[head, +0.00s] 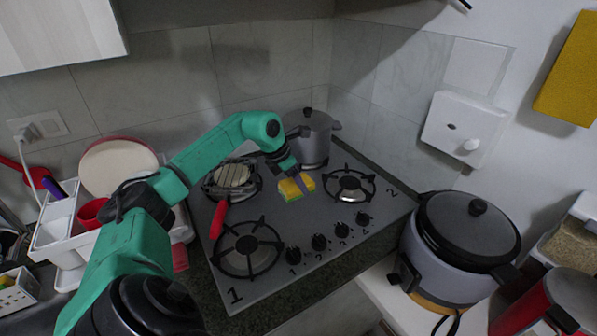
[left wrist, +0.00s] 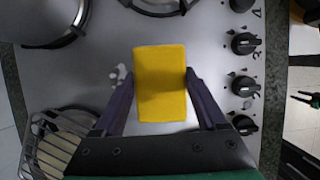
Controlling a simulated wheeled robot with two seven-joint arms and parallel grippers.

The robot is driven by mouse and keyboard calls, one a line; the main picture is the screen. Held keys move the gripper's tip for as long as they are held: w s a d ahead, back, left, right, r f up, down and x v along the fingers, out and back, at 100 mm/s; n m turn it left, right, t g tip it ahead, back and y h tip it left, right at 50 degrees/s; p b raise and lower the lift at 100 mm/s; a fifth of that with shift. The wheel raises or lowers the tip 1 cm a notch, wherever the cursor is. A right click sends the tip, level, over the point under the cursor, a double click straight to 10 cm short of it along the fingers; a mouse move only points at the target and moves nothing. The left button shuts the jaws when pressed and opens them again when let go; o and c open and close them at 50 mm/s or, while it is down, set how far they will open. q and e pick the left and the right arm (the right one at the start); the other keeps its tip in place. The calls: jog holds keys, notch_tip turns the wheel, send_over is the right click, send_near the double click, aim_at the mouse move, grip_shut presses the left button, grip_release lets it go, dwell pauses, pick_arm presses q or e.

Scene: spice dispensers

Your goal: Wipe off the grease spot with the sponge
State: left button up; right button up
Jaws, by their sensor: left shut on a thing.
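The sponge, yellow on top with a green underside, (head: 289,189) is between the fingers of my left gripper (head: 297,184), over the middle of the grey stove top (head: 285,220). In the left wrist view the sponge (left wrist: 160,84) shows its yellow face, with a dark finger at each side. My left gripper is shut on it. A pale, blotchy grease spot (left wrist: 119,76) lies on the stove top just left of the sponge in that view, partly beside the finger. I cannot tell whether the sponge touches the surface. My right gripper is not in view.
A grey pot (head: 312,140) stands on the back burner. Bare burners (head: 350,186) and black knobs (head: 319,242) lie around. A rice cooker (head: 460,245) is at right, a white dish rack (head: 55,228) at left.

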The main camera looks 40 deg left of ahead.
pick_arm(q)
jog(key=shift+r+p, duration=0.35)
jog(key=shift+r, duration=0.5)
jog(key=shift+d+r, duration=0.1)
jog(key=shift+r, duration=0.15)
jog(key=shift+f, duration=0.1)
